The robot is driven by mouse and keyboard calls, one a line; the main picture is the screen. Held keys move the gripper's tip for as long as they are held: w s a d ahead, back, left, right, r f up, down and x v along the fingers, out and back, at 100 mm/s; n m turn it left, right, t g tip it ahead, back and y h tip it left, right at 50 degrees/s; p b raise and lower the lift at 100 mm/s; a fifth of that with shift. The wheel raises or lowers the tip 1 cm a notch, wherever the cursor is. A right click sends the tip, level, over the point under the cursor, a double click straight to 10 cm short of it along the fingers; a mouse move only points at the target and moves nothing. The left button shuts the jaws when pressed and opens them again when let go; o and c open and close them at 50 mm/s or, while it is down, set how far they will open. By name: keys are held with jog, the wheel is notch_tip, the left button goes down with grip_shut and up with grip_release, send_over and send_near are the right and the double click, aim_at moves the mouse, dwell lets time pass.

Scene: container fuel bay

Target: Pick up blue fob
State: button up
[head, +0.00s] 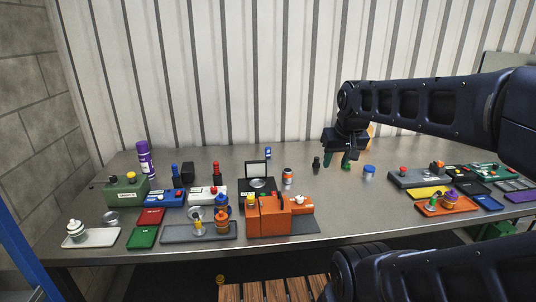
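A small upright blue item with a pale patch (268,153) stands alone near the back of the grey table; it may be the blue fob, but it is too small to be sure. Other small blue things are a blue and dark item (175,170) at the left and a round blue-topped piece (369,170) right of centre. My gripper (343,160) points down over the back right of centre, well to the right of the upright blue item. Its fingers look apart, with nothing seen held. A green object is partly hidden just below it.
The table (330,208) is crowded at left and right. An orange box (269,217) stands at the front centre, with a black device (257,186) behind it. A purple can (145,158) stands at the back left. The table is mostly clear right of centre.

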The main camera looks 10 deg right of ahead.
jog(key=w+r+n+g, duration=0.15)
jog(key=w+r, duration=0.25)
jog(key=w, duration=0.4)
jog(key=w+r+n, duration=0.3)
jog(key=w, duration=0.6)
jog(key=n+g+h, duration=0.3)
jog(key=n+h, duration=0.2)
jog(key=n, duration=1)
send_over(269, 157)
jog(key=w, duration=0.1)
jog(key=shift+m, duration=0.25)
jog(key=f, duration=3)
jog(key=shift+a+f, duration=0.15)
jog(key=shift+a, duration=0.15)
jog(key=f, duration=0.4)
jog(key=shift+s+d+f, duration=0.1)
jog(key=shift+d+f, duration=0.3)
jog(key=shift+f, duration=0.25)
